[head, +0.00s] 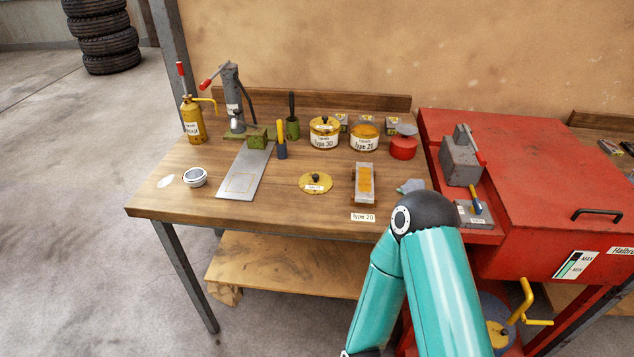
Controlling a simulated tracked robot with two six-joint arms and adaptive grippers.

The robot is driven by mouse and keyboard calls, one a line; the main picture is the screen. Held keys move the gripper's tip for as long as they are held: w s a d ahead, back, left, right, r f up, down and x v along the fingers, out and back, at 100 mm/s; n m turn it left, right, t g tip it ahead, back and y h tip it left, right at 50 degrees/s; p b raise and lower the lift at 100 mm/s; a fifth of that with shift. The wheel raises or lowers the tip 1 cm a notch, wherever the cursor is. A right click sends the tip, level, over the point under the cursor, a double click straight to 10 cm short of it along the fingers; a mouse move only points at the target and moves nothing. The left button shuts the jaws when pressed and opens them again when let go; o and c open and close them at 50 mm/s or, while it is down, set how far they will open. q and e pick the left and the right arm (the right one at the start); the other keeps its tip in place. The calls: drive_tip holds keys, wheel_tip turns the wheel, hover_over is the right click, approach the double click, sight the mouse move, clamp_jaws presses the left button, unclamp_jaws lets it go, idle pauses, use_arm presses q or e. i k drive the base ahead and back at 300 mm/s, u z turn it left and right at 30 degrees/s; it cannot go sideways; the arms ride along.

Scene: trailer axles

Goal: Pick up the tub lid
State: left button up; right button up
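A round yellow lid (316,183) with a black knob and a small white label lies flat on the wooden bench, near its middle. Behind it stands an open yellow tub labelled Type 20 (365,137), with orange-yellow contents showing. Left of that tub is a yellow tub labelled Type 30 (324,140), with a black-knobbed lid on it. My teal right arm rises from the bottom to a dark elbow at the bench's front right, then bends back down. Neither gripper shows in the picture. Nothing touches the loose lid.
An orange-topped block in a tray (364,184) sits right of the lid. A grey plate (245,172), a marker-like tool (282,142) and a small round tin (195,177) are to its left. A red cabinet (540,190) adjoins on the right. The bench's front left is mostly clear.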

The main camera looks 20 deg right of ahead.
sight(312, 182)
drive_tip(key=u, duration=1.65)
drive_tip(key=i, duration=0.15)
drive_tip(key=z, duration=3.3)
drive_tip(key=k, duration=1.05)
drive_tip(key=u, duration=1.05)
drive_tip(key=i, duration=1.15)
